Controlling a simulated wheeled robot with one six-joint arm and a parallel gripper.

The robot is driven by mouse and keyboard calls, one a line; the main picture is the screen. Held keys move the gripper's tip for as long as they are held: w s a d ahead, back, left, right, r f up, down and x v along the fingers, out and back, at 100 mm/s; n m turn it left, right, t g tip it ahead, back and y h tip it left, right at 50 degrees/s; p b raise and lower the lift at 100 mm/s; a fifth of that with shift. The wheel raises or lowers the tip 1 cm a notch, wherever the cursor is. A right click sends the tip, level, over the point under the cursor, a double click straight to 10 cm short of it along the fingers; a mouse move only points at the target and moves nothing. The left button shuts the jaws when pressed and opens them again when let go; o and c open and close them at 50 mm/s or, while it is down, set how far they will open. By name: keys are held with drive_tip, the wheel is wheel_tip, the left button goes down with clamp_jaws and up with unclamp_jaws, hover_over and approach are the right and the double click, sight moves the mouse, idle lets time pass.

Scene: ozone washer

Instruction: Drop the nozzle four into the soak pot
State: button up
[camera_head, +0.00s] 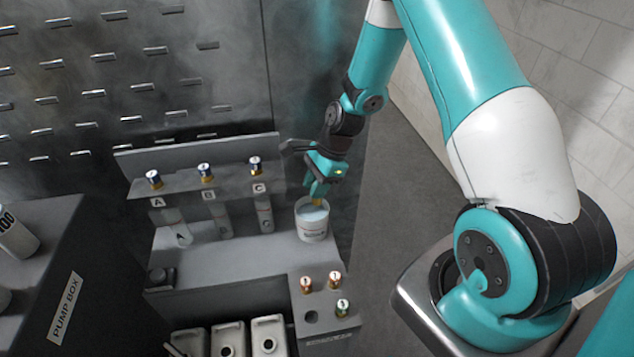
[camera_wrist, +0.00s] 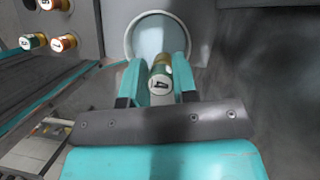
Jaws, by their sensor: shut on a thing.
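My gripper (camera_head: 318,187) is above the white soak pot (camera_head: 312,229), pointing down at its opening. In the wrist view my gripper (camera_wrist: 163,66) is shut on nozzle four (camera_wrist: 161,84), a small brass-coloured piece with a green band and a white cap marked 4. The nozzle is between the two teal fingers, over the open mouth of the soak pot (camera_wrist: 131,40). In the head view only a bit of brass shows below the fingertips, at the pot's mouth. I cannot tell how far it reaches into the pot.
Several nozzles stand in a holder (camera_head: 311,316) in front of the pot, with one empty hole. A rack with bottles A (camera_head: 176,228), B and C stands left of the pot. A dark pump box (camera_head: 62,310) is at far left.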

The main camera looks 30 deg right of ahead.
wheel_tip(320, 180, down, 3)
drive_tip(key=shift+r+b, duration=0.1)
drive_tip(key=shift+b, duration=0.8)
drive_tip(key=o, duration=1)
drive_tip(key=b+v, duration=0.1)
drive_tip(key=v, duration=1.6)
drive_tip(key=shift+d+r, duration=0.1)
drive_tip(key=shift+r, duration=0.15)
